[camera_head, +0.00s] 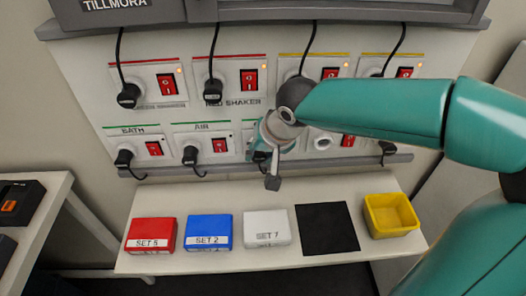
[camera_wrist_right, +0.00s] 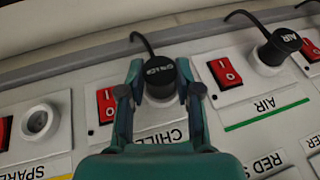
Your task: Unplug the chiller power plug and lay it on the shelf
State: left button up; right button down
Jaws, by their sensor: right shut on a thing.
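The chiller power plug (camera_wrist_right: 160,72) is black with a cord running up and left in the wrist view. It sits over a white socket in the panel marked "CHILL", whose last letters are hidden. My right gripper (camera_wrist_right: 160,84) is shut on the plug, a finger on each side. In the head view my right gripper (camera_head: 266,158) is at the lower row of the outlet panel and mostly hides the plug. I cannot tell whether the plug is fully seated. The white shelf (camera_head: 190,262) runs below the panel. My left gripper is not in view.
On the shelf stand a red box (camera_head: 151,234), a blue box (camera_head: 209,231), a white box (camera_head: 266,227), a black mat (camera_head: 327,228) and a yellow open bin (camera_head: 391,215). The AIR plug (camera_wrist_right: 279,46) and its red switch are close beside the gripper. Several cords hang above.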

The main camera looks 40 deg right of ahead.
jog(key=shift+s+f, duration=0.1)
jog(key=shift+s+a+b, duration=0.25)
jog(key=shift+s+b, duration=0.1)
jog(key=shift+s+a, duration=0.2)
jog(key=shift+s, duration=0.05)
jog(key=shift+s+a+b, duration=0.15)
jog(key=shift+s+b, duration=0.15)
dwell(0.5)
jog(key=shift+s+a+b, duration=0.3)
jog(key=shift+s+a, duration=0.1)
jog(key=shift+s, duration=0.25)
jog(key=shift+s+a+b, duration=0.25)
jog(key=shift+s+a, duration=0.15)
jog(key=shift+s, duration=0.25)
